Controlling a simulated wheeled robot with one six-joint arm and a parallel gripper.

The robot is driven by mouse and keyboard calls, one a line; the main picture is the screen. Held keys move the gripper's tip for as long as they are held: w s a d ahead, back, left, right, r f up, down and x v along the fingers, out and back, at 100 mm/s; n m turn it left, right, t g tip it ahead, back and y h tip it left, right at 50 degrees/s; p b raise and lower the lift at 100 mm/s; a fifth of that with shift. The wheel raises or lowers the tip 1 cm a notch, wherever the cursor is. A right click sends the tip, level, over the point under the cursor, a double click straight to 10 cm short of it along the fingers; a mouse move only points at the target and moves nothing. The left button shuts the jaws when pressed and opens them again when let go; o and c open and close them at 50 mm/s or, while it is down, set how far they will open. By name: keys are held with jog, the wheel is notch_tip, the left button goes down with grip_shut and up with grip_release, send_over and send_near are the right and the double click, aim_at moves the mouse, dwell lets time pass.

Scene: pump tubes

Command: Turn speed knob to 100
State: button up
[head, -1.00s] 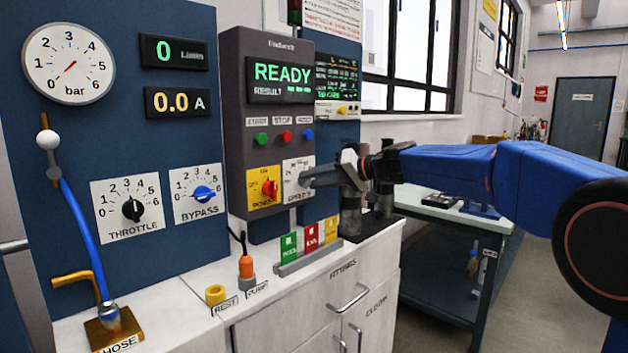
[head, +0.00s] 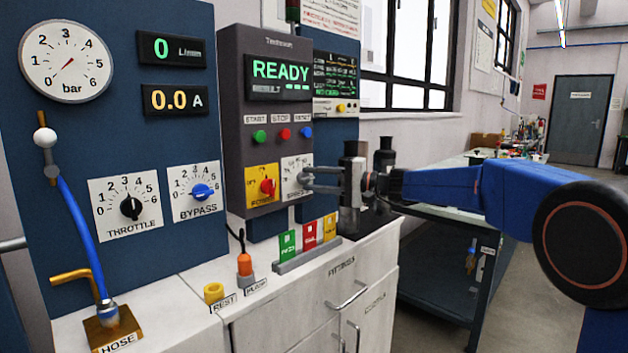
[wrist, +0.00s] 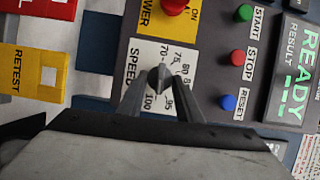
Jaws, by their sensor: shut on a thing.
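The speed dial (head: 294,163) is a white plate at the lower right of the dark grey control box, right of the red power knob (head: 267,186). In the wrist view the speed plate (wrist: 143,60) shows turned sideways, with marks including 70, 75, 80, 95 and 100. My gripper (head: 306,178) reaches in from the right, level with the dial. In the wrist view its two fingers are shut on the small dark speed knob (wrist: 157,77), one on each side. The exact pointer reading is too small to tell, and the fingers cover part of the scale.
Green, red and blue buttons (head: 283,134) sit above the dial. The display (head: 280,75) reads READY. Green, red and yellow cards (head: 310,236) stand in a rack on the white cabinet below. The throttle (head: 130,208) and bypass (head: 201,192) knobs are at left.

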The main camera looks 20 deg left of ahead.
jog(key=shift+m, duration=0.3)
jog(key=o, duration=1)
jog(key=shift+d, duration=0.1)
jog(key=d, duration=1.7)
jog(key=shift+d+f, duration=0.1)
